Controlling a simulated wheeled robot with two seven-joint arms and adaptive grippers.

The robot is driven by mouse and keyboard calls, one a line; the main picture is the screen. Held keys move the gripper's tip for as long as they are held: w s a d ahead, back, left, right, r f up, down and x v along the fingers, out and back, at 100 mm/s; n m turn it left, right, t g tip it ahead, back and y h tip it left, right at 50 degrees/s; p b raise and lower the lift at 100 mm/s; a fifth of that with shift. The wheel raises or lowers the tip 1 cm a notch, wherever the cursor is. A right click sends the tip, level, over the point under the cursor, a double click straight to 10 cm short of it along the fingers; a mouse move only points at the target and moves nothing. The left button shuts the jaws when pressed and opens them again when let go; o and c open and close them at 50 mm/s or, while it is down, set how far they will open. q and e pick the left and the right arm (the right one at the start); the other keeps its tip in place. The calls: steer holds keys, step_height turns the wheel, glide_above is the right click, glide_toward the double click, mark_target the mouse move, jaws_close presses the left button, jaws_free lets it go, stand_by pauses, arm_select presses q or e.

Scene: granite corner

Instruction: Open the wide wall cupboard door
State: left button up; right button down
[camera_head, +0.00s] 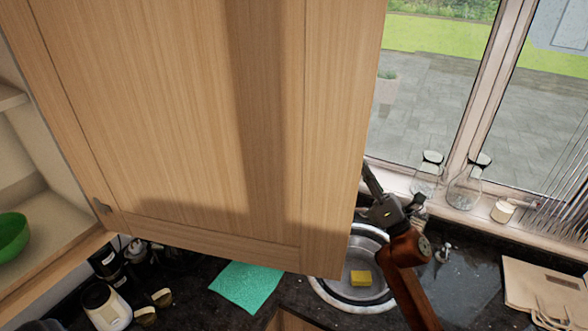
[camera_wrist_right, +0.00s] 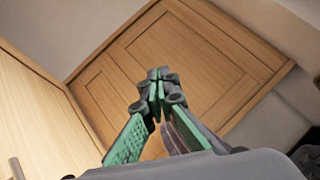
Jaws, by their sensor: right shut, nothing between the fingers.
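The wide wooden cupboard door (camera_head: 180,110) fills the upper left and middle of the head view. My left gripper is not in view.
A green bowl (camera_head: 12,236) sits on the shelf at the left. Below are a teal cloth (camera_head: 246,286), a sink with a yellow sponge (camera_head: 361,278), and jars. Glass flasks (camera_head: 466,190) stand on the sill at right, near a wire rack (camera_head: 560,185).

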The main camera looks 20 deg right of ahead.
mark_target(292, 171)
steer(key=s+a+r+m+g+y, duration=0.55)
steer(key=m+g, duration=0.35)
steer(key=m, duration=0.9)
steer(key=s+a+r+m+g+y, duration=0.5)
steer(key=m+g, duration=0.4)
steer(key=m, duration=0.9)
steer(key=shift+h, duration=0.55)
steer(key=a+p, duration=0.2)
steer(key=a, duration=0.2)
steer(key=a+p, duration=0.2)
steer(key=a, duration=0.2)
steer(key=s+a+p, duration=0.1)
steer(key=a+p, duration=0.1)
steer(key=a, duration=0.1)
steer(key=shift+s+a+r, duration=0.1)
steer(key=shift+a+r, duration=0.2)
steer(key=shift+a, duration=0.1)
steer(key=shift+a+f, duration=0.1)
